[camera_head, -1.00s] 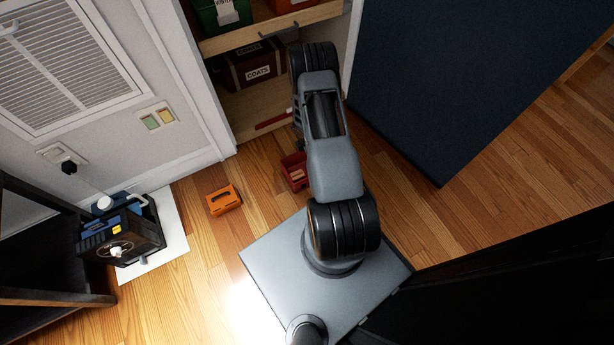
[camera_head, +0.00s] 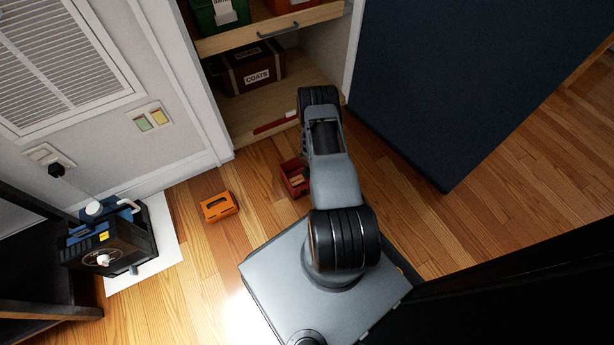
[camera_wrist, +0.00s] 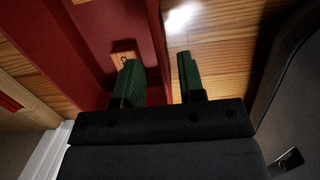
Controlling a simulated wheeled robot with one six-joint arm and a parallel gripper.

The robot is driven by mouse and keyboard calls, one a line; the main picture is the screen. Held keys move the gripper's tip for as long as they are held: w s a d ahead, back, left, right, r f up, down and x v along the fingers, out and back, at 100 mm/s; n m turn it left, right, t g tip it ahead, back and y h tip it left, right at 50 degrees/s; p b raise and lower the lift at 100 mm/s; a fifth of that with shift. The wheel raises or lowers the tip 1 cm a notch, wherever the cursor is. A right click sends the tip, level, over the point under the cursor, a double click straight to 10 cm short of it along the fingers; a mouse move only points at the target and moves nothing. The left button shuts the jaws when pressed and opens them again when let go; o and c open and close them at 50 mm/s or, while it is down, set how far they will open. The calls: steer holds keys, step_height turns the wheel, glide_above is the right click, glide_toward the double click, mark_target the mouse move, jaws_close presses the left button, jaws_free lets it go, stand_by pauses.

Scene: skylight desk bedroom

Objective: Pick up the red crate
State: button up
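The red crate (camera_head: 288,171) sits on the wood floor in front of the cabinet, partly hidden behind my arm in the head view. It is open-topped, with small light-coloured items inside. In the wrist view, the red crate (camera_wrist: 95,30) fills the upper left. My gripper (camera_wrist: 158,60) is open, with one green finger over the inside of the crate and the other over the floor outside. The crate's wall lies between the fingers, with a visible gap to the right finger. Contact depth cannot be told. The gripper itself is hidden in the head view.
An orange crate (camera_head: 218,207) stands on the floor to the left. The cabinet's lower shelf (camera_head: 285,88) holds a box labelled COATS (camera_head: 250,70) and a red bar (camera_head: 274,123). A dark blue panel (camera_head: 450,80) stands at right.

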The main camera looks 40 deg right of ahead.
steer(key=f+b, duration=0.2)
steer(key=f, duration=0.1)
steer(key=f+b, duration=0.1)
steer(key=f, duration=0.1)
steer(key=shift+d, duration=0.25)
steer(key=shift+c, duration=0.3)
jaws_close()
